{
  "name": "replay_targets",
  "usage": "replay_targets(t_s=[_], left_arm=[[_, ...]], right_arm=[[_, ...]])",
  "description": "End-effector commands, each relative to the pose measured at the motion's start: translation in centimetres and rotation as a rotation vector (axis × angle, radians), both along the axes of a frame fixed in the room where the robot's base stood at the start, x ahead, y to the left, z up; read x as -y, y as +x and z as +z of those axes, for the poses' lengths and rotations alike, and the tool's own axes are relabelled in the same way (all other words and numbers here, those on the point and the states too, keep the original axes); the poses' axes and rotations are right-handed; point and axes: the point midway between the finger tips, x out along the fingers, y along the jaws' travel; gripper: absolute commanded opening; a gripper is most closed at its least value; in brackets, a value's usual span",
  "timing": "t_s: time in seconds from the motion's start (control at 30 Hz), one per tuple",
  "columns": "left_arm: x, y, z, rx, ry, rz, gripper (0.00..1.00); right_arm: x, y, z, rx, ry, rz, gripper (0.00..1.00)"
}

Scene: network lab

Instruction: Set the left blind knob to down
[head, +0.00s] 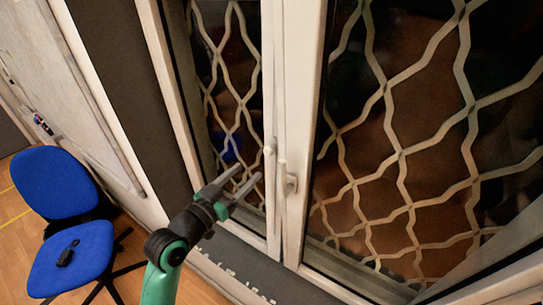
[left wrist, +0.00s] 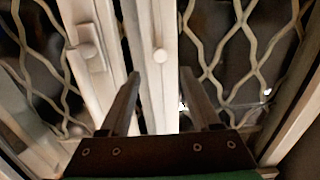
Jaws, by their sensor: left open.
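My left gripper (head: 249,176) is open and empty in front of the window's middle post. In the left wrist view the two fingers of the gripper (left wrist: 160,76) are apart, with the pale post between them. A small round white knob (head: 269,150) sits on that post, just beyond the fingertips; the knob (left wrist: 160,55) shows between and above them in the wrist view. I see no contact with it. No label shows, so I cannot tell whether it is the left blind knob. My right gripper is not in view.
A white window handle (head: 290,180) stands right of the knob and also shows in the wrist view (left wrist: 88,48). Pale lattice bars (head: 400,170) lie behind the glass. A blue chair (head: 68,258) with a small black object (head: 68,252) stands on the floor at left.

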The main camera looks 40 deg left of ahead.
Motion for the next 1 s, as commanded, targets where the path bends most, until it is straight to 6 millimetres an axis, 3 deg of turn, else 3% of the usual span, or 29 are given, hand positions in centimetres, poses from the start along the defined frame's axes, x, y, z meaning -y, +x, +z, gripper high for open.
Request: replay_targets(t_s=[0.53,0.7,0.97,1.0], left_arm=[[-1.4,9.8,0.2,0.001,0.001,-0.001,0.64],[-1.6,11.1,0.2,0.002,0.001,-0.001,0.64],[-1.7,11.2,0.2,0.002,0.001,-0.001,0.64],[-1.7,11.2,0.2,0.002,0.001,-0.001,0.60]], right_arm=[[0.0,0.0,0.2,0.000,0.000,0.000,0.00],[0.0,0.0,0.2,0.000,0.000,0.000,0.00],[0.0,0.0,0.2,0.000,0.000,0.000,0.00],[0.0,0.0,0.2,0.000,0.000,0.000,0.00]])
